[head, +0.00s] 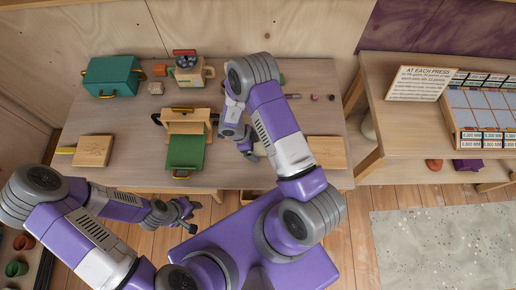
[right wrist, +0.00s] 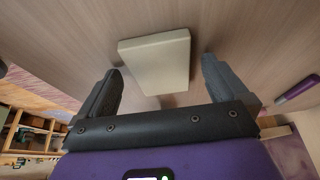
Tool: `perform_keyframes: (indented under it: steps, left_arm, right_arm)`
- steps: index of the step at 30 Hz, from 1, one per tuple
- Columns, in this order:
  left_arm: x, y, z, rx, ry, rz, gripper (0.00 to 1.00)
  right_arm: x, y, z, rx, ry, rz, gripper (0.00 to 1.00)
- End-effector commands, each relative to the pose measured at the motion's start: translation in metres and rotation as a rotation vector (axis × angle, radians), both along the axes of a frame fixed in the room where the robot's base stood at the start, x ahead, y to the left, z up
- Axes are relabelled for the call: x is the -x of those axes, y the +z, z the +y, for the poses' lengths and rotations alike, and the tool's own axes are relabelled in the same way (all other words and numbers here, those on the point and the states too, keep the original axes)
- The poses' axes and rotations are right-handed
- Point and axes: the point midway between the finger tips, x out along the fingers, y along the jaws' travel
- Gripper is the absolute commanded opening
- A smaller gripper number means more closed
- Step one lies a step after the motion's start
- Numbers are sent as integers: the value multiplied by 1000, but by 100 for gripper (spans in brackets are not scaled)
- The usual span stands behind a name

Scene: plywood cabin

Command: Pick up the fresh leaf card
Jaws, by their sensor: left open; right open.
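A pale cream, flat rectangular piece (right wrist: 155,60) lies on the table in the right wrist view, ahead of my right gripper (right wrist: 160,85). No leaf mark shows on it, so I cannot tell whether it is the fresh leaf card. The right gripper's two dark fingers are apart and empty, pointing toward the piece's near end. In the head view my right gripper (head: 246,149) is over the table's front middle, partly hidden by its own arm. My left gripper (head: 186,212) is open and empty in front of the table's edge.
A wooden press (head: 187,118) with a green panel (head: 185,152) stands mid-table. A green box (head: 112,75), a grinder-like device (head: 188,73), a wooden block (head: 93,151) and a wooden board (head: 326,152) are around it. A signed shelf (head: 425,83) stands right.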

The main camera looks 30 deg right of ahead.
Motion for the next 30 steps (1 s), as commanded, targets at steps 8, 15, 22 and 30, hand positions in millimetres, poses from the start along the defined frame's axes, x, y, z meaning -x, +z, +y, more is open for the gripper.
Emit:
perform_keyframes:
  steps: [8, 15, 22, 30]
  left_arm:
    - [0, 0, 0, 0, 0, 0, 40]
    - [0, 0, 0, 0, 0, 0, 40]
    - [0, 0, 0, 0, 0, 0, 40]
    - [0, 5, 0, 0, 0, 0, 40]
  right_arm:
    - [0, 1, 0, 0, 0, 0, 80]
    - [0, 1, 0, 0, 0, 0, 43]
    - [0, 1, 0, 0, 0, 0, 39]
    - [-1, 35, 0, -2, -1, -3, 39]
